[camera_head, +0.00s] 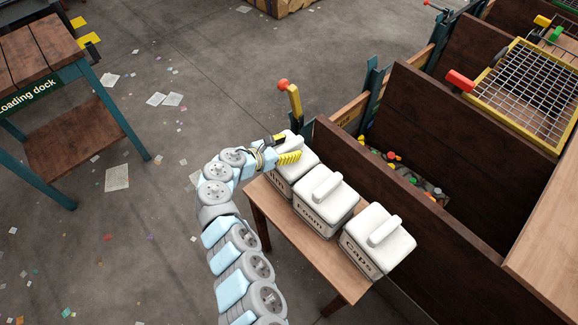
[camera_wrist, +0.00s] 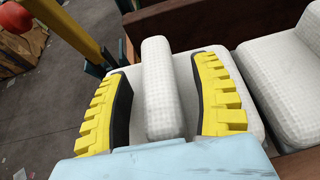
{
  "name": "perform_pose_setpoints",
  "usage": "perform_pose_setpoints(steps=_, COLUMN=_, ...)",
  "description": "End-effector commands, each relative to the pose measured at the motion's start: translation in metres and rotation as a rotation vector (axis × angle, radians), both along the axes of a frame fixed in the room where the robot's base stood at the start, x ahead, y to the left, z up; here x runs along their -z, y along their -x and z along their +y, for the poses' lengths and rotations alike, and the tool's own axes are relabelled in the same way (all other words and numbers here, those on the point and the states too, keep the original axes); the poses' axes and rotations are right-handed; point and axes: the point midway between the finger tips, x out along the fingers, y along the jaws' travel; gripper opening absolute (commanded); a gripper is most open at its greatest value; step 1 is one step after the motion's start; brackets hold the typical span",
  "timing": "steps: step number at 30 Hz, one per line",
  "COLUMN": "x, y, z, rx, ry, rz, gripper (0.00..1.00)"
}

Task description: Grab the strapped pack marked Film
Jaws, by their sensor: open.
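Three white packs with raised handle-like straps on top stand in a row on a small wooden table (camera_head: 296,245). The middle pack (camera_head: 326,203) reads "Foam" and the near right pack (camera_head: 378,240) reads "Caps". My gripper (camera_head: 282,158) is over this far left pack. In the wrist view my gripper (camera_wrist: 168,100) is open, with one yellow finger on each side of the raised strap (camera_wrist: 160,85). Gaps show between fingers and strap.
A brown wooden bin wall (camera_head: 430,205) runs close behind the packs. A yellow post with a red knob (camera_head: 293,103) stands just beyond the far left pack. A loading dock table (camera_head: 60,140) is at the left. Open floor lies between.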

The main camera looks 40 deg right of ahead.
Motion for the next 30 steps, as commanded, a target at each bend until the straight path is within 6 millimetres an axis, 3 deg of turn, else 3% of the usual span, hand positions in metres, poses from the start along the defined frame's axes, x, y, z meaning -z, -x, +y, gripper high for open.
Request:
perform_pose_setpoints(steps=8, x=0.0004, y=-0.0003, z=-0.0017, rx=-0.001, ry=0.000, rz=0.000, gripper=0.63)
perform_pose_setpoints(steps=12, x=0.0003, y=-0.0004, z=-0.0016, rx=-0.001, ry=0.000, rz=0.000, gripper=0.23)
perform_pose_setpoints(steps=15, x=0.0003, y=-0.0004, z=-0.0016, rx=-0.001, ry=0.000, rz=-0.001, gripper=0.00)
perform_pose_setpoints(steps=30, x=-0.0044, y=-0.0005, z=-0.0020, rx=-0.001, ry=0.001, rz=-0.002, gripper=0.00)
